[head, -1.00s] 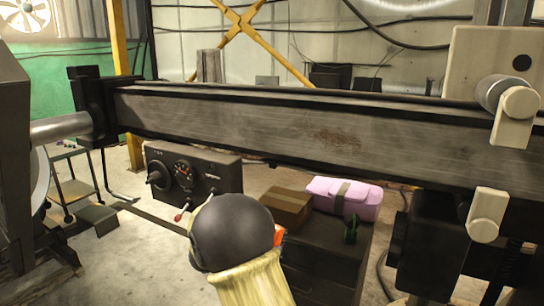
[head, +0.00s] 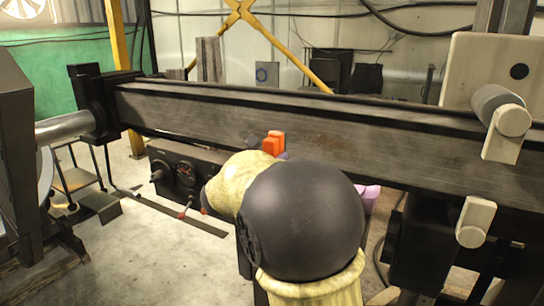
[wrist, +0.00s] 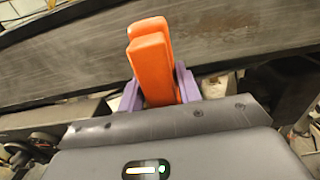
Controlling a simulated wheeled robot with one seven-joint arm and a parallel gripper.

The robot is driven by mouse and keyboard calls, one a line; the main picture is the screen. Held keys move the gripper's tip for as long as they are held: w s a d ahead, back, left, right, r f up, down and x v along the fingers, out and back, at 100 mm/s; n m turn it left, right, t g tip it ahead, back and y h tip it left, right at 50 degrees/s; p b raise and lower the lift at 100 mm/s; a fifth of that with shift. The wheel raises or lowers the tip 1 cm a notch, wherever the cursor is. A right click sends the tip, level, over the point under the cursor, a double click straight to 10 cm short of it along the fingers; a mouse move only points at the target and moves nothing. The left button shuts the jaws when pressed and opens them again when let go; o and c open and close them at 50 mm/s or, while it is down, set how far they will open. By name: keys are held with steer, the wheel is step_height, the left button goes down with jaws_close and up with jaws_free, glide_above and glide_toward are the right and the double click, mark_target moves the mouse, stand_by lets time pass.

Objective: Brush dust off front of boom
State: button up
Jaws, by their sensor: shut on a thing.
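The boom (head: 400,150) is a long grey beam with dark edges, running across the head view. Its front face looks mostly even grey, with only a faint brownish tint near the middle. My gripper (head: 274,145) is at the lower part of this face, left of the middle. In the wrist view my gripper (wrist: 158,88) has purple fingers shut on an orange block-like thing (wrist: 153,65). The orange thing overlaps the boom (wrist: 240,35) in that view; I cannot tell whether it touches. No bristles can be made out. My arm hides part of the boom's lower edge.
A dark control box (head: 178,172) with knobs stands below the boom at left. A pink case (head: 368,196) is mostly hidden behind my arm. A pale bracket with rollers (head: 497,100) is at the boom's right end. Open floor shows at lower left.

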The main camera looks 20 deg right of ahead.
steer(key=shift+d, duration=0.15)
steer(key=shift+p+x, duration=0.6)
steer(key=shift+x, duration=1.65)
steer(key=shift+w+d, duration=0.45)
steer(key=shift+x, duration=0.95)
steer(key=s+d+b, duration=0.1)
steer(key=s+b, duration=0.1)
steer(key=b, duration=0.1)
steer(key=shift+s+d+f, duration=0.1)
steer(key=shift+s+d, duration=0.4)
steer(key=shift+s, duration=0.05)
